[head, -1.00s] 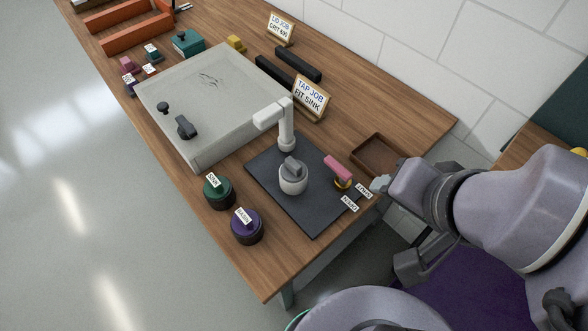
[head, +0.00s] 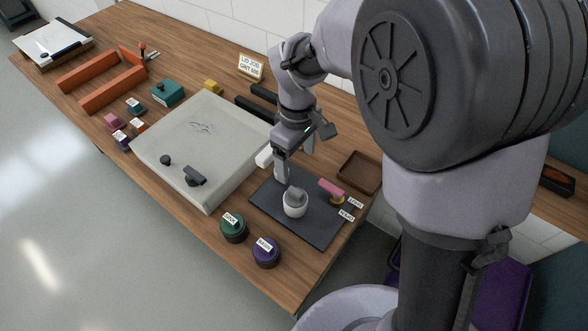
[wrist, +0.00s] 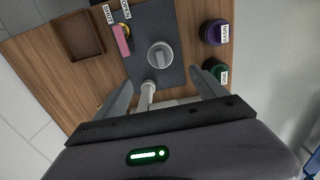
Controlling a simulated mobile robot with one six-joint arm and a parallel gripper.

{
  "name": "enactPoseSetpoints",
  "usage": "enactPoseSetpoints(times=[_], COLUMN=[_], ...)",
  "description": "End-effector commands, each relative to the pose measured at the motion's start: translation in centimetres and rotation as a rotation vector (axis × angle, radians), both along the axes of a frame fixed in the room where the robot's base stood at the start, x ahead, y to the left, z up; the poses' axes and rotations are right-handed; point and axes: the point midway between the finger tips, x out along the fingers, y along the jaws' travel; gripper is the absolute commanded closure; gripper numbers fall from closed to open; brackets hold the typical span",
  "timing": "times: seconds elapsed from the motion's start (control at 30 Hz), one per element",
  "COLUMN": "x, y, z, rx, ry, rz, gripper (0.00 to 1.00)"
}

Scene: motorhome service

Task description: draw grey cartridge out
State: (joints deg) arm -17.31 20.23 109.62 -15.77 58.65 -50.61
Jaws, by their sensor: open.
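The grey cartridge (head: 296,193) sits in a round white tap body (head: 295,208) on the dark mat, with its grey top showing. In the wrist view the grey cartridge (wrist: 160,55) shows from above, ahead of the fingers. My gripper (head: 293,160) is open and empty, pointing down above the back of the mat, behind and above the cartridge. In the wrist view my gripper (wrist: 163,92) has its fingers wide apart, with the white spout (wrist: 147,95) between and below them. In the head view my gripper hides most of the spout.
The dark mat (head: 315,229) also holds a pink-handled valve (head: 331,188) with OPEN and SHUT labels beside it. A brown tray (head: 360,171) stands to the right. A green knob (head: 233,228) and a purple knob (head: 266,252) stand at the front. The pale sink lid (head: 200,145) lies left.

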Motion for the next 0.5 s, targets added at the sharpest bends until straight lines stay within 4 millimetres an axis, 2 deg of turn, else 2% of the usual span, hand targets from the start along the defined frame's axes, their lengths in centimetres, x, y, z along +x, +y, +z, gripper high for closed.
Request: enactPoseSetpoints(times=[0.03, 0.3, 0.5], x=[-0.1, -0.1, -0.1], y=[0.0, 0.0, 0.0], z=[-1.8, -9.4, -13.4], rx=[0.000, -0.001, 0.000], ry=[0.004, 0.004, 0.001], rz=[-0.002, -0.002, -0.003], gripper=[0.18, 0.18, 0.18])
